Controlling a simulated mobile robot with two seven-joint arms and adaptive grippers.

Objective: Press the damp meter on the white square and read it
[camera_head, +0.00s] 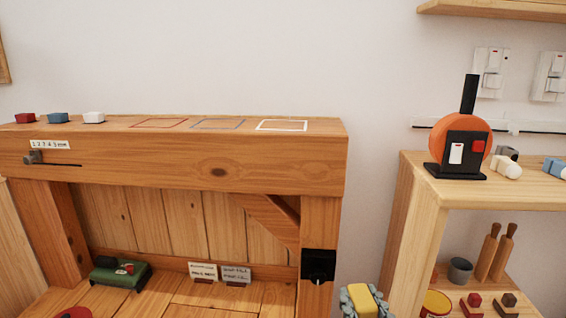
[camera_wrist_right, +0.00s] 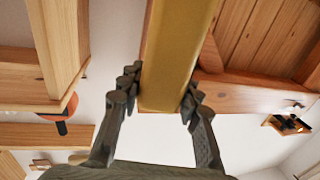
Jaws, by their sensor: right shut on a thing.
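My right gripper (camera_head: 365,306) is at the bottom edge of the head view, right of the brace's post. It is shut on a yellow block-like thing, which I take to be the damp meter (camera_head: 361,297). In the right wrist view the meter (camera_wrist_right: 178,65) sits between the two dark fingers (camera_wrist_right: 163,98). No dial or reading shows on it. The white square (camera_head: 282,130) is an outline at the right end of the timber beam's top (camera_head: 200,127). The meter is below it and to its right, apart from it. My left gripper is not in view.
Red (camera_head: 160,123) and grey-blue (camera_head: 218,124) outlines lie left of the white one. Small red, blue and white blocks (camera_head: 93,117) stand at the beam's left end. A wooden shelf (camera_head: 430,200) with an orange round device (camera_head: 445,130) stands to the right.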

